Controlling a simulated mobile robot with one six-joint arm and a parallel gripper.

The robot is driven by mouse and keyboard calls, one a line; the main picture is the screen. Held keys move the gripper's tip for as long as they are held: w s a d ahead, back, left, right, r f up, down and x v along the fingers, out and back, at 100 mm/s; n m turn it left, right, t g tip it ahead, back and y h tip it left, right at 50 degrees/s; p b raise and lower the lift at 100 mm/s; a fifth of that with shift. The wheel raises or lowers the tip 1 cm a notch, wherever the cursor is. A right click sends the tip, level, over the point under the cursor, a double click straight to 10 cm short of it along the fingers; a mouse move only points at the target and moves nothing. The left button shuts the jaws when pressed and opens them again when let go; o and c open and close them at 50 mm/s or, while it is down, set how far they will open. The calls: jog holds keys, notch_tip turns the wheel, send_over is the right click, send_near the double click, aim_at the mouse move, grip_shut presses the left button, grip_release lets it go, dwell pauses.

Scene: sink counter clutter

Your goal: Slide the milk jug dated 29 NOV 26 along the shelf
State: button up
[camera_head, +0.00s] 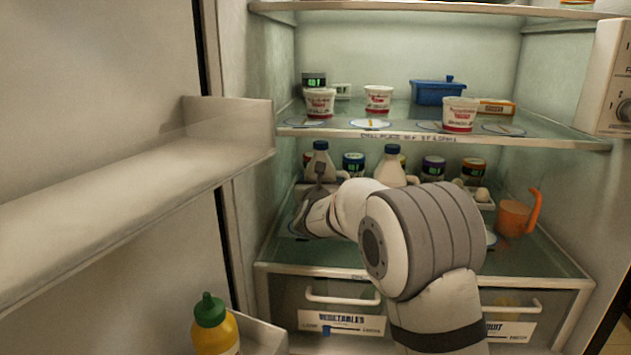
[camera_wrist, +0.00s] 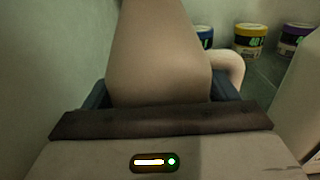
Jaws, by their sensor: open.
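Two pale milk jugs with blue caps stand on the fridge's lower glass shelf (camera_head: 335,257): a left jug (camera_head: 320,162) and a right jug (camera_head: 391,168). I cannot read a date on either. My gripper (camera_head: 313,198) is at the left jug, and my arm hides part of the shelf front. In the wrist view a pale jug body (camera_wrist: 158,55) fills the middle, its handle on the right. The open jaws of my gripper (camera_wrist: 160,92) show a dark blue finger on each side of it. I cannot tell whether they touch it.
Several lidded jars, including a blue one (camera_head: 354,163) and a purple one (camera_head: 433,168), stand behind the jugs. An egg tray (camera_head: 486,205) and an orange pitcher (camera_head: 514,217) stand to the right. The upper shelf (camera_head: 440,137) lies above. The fridge's left wall is close to the gripper.

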jog(key=shift+s, duration=0.1)
jog(key=c, duration=1.6)
